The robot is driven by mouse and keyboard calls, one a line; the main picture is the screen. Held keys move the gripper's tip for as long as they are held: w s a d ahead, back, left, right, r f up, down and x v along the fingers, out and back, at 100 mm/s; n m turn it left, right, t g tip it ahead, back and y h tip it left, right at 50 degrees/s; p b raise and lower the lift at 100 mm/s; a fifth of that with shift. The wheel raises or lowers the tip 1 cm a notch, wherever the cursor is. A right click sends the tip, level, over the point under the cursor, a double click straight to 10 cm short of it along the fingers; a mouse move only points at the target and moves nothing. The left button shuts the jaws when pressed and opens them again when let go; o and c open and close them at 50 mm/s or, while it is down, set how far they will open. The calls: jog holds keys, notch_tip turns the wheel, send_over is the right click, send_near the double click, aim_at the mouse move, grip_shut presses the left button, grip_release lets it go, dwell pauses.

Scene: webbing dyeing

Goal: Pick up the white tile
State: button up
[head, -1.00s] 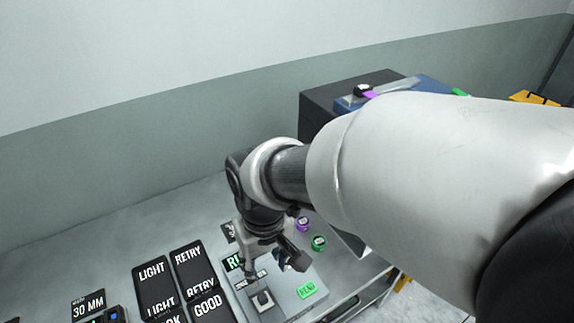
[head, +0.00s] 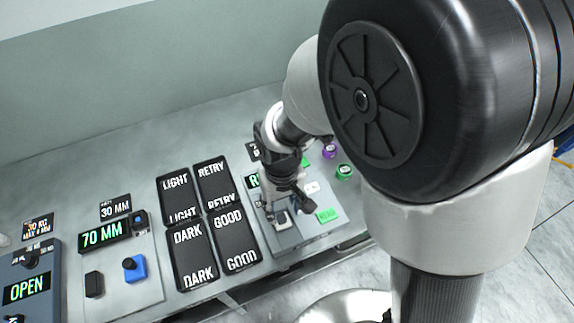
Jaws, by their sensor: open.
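A small white piece (head: 312,187) with dark marks lies on the grey control panel (head: 322,228), just right of my gripper; it may be the white tile, but it is too small to be sure. My gripper (head: 287,211) points down over that panel with its fingers apart. A dark knob or switch on a pale square (head: 282,219) shows between and below the fingers. I see nothing held. The arm and gripper hide part of the panel.
Black trays marked LIGHT (head: 176,184), RETRY (head: 212,174), DARK (head: 191,258) and GOOD (head: 234,244) stand left of the panel. A green button (head: 327,215) is on the panel. Purple (head: 329,151) and green (head: 344,171) round pieces lie behind it.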

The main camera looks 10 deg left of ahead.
aim_at(281, 217)
jog(key=shift+a+f+b, duration=0.2)
jog(key=shift+f+b, duration=0.95)
jog(key=shift+f, duration=1.6)
jog(key=shift+r, duration=0.1)
jog(key=shift+c, duration=0.3)
grip_shut()
